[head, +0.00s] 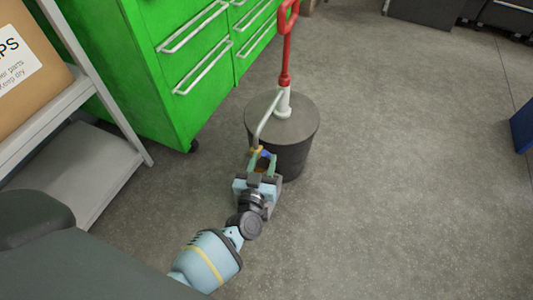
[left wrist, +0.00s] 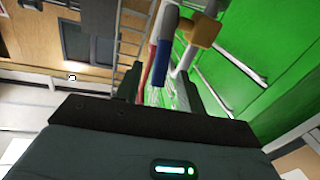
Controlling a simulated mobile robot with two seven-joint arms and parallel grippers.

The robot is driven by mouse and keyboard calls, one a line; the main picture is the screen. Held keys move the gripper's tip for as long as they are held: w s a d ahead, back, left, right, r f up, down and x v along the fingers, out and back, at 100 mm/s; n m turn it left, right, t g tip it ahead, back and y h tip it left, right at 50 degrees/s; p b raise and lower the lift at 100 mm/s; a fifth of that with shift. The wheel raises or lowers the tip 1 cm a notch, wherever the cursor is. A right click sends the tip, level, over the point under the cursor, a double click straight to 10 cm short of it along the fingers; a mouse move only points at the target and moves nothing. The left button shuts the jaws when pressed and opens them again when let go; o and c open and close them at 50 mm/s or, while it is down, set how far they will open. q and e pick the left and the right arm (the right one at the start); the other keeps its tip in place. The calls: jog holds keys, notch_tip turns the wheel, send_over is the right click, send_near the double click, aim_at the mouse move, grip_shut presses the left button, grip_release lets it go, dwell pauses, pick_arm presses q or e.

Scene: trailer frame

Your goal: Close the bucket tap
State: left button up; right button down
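The dark grey bucket (head: 302,152) stands upright on the floor, with a red pump handle (head: 286,52) above its lid. A pale spout pipe (head: 266,117) bends down over the bucket's near left side to a small yellow tap (head: 256,150) with a blue lever (head: 266,154). Contact cannot be told. My right gripper is out of view.
A green drawer cabinet (head: 172,80) on casters stands left of the bucket. A grey shelf (head: 78,165) with a cardboard box (head: 25,65) is at the far left. The concrete floor (head: 410,170) to the right is clear.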

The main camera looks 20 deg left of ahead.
aim_at(266, 153)
pick_arm(q)
jog(key=shift+w+a+b, duration=0.15)
jog(key=shift+w+b, duration=0.05)
jog(key=shift+w, duration=0.6)
jog(key=shift+w+a+b, duration=0.1)
jog(key=shift+w+b, duration=0.05)
jog(key=shift+w, duration=0.65)
grip_shut()
